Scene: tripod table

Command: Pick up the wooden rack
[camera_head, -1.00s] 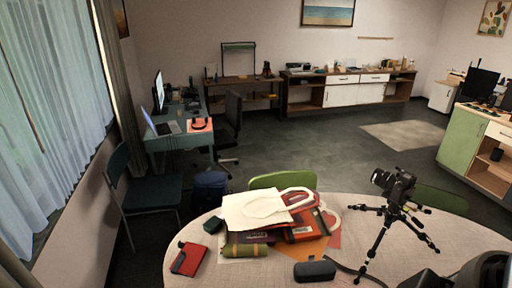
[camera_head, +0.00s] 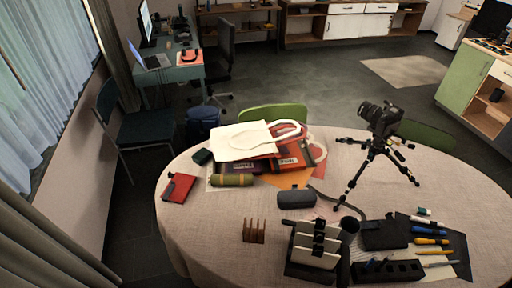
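The wooden rack (camera_head: 254,232) is a small brown piece with upright prongs or slats. It stands on the near part of the round table (camera_head: 205,236), left of a black holder with pale upright pieces (camera_head: 318,242). It looks upright, with bare tabletop around its left and front sides. Neither of my grippers can be made out in the head view now, so nothing is seen touching the rack.
A black case (camera_head: 296,198) lies behind the rack. Bags and books, a green-brown roll (camera_head: 232,180) and a red notebook (camera_head: 178,187) lie further back and left. A camera on a tripod (camera_head: 378,145) stands right. Pens (camera_head: 430,241) and a black slotted block (camera_head: 387,271) lie front right.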

